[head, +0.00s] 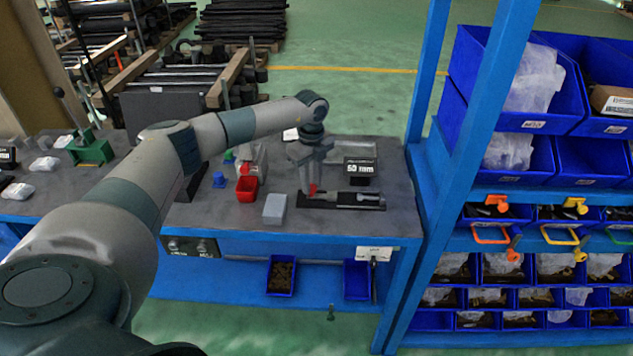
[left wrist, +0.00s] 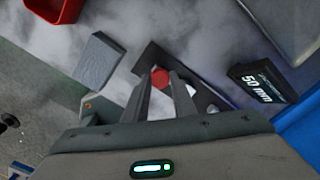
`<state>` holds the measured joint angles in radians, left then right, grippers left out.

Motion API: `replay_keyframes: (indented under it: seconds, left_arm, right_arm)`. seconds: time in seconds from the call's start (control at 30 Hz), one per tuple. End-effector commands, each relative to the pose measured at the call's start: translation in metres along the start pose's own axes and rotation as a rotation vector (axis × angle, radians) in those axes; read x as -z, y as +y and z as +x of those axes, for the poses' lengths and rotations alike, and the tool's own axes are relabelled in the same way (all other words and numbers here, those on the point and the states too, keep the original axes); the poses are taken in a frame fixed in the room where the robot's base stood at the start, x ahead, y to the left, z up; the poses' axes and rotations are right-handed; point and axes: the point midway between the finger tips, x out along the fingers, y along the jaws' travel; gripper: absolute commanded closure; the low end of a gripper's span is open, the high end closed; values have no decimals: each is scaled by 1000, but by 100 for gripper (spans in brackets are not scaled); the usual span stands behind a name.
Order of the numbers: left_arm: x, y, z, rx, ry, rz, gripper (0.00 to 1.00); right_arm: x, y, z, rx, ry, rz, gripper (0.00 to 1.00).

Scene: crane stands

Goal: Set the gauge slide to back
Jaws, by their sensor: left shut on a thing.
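The gauge slide is a dark, narrow rail (head: 342,203) lying on the grey bench top, with a red knob (head: 312,189) near its left end in the head view. My left gripper (head: 311,181) reaches down over that end and is shut on the red knob. In the left wrist view the red knob (left wrist: 160,78) shows between the two fingers (left wrist: 167,88). A black display (head: 360,168) reading 50 mm stands behind the rail; it also shows in the left wrist view (left wrist: 258,86). My right gripper is not in view.
A grey tray (head: 350,149) lies behind. A blue rack post (head: 480,140) and shelves of blue bins stand close on the right.

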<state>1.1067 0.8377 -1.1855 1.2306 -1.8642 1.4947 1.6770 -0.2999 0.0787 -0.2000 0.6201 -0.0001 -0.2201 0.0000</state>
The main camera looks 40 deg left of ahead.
Motion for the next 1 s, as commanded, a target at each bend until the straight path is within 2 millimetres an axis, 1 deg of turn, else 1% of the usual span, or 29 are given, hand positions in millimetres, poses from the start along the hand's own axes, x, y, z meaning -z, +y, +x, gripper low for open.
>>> replay_keyframes:
  seconds: [0.03, 0.1, 0.13, 0.2, 0.53, 0.67, 0.77, 0.87, 1.0]
  left_arm:
    - [-3, 2, 0, -3, -5, -4, 100]
    - [-4, 2, 0, -4, -6, -5, 100]
    - [-4, 2, 0, -4, -6, -5, 71]
    - [-4, 2, 0, -3, -6, -5, 57]
    - [-2, 1, -1, -2, -4, -3, 57]
    - [-2, 0, -5, -1, -4, -3, 57]
    - [-2, 1, -12, -1, -4, -2, 57]
    - [-3, 0, -24, 1, -5, -3, 57]
    - [-3, 0, -47, 3, -4, -3, 57]
  right_arm:
    - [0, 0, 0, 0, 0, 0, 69]
    - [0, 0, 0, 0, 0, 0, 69]
    - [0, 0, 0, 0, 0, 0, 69]
    - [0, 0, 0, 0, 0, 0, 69]
    - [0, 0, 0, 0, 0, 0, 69]
    - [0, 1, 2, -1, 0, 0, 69]
    - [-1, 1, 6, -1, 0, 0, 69]
    - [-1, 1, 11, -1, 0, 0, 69]
    - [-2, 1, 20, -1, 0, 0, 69]
